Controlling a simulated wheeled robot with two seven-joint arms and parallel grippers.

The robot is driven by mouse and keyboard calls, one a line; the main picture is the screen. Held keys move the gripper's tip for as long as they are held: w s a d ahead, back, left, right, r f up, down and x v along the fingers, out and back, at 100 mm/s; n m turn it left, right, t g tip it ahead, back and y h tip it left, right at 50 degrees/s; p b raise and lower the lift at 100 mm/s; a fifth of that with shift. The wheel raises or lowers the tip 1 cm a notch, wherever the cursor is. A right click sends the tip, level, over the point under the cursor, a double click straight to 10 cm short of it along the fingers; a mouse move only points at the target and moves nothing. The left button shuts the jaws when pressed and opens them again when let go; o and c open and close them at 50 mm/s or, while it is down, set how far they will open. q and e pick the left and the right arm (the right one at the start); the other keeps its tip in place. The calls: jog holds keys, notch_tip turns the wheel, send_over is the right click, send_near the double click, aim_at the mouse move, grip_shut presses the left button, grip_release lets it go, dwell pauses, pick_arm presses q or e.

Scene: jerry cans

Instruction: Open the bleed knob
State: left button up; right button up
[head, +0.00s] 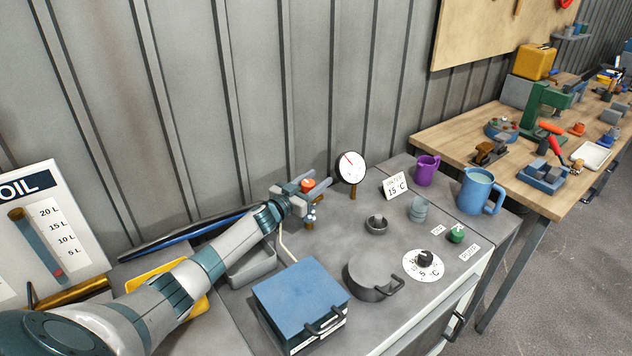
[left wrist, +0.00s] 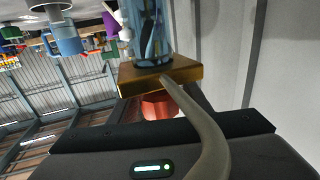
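The orange-red bleed knob (head: 308,184) sits on a small brass fitting at the back of the grey bench, left of the round white gauge (head: 351,167). My left gripper (head: 298,194) is right at the knob, its fingers close beside it. In the left wrist view the knob (left wrist: 160,106) shows partly behind the gripper's dark front edge, under a square brass plate (left wrist: 160,74) and a clear tube (left wrist: 146,30). Whether the fingers touch or clasp the knob cannot be told. My right gripper is not in view.
A curved pale hose (left wrist: 207,130) runs close in front of the gripper.

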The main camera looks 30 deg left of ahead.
pick_arm(q)
jog(key=c, duration=0.7)
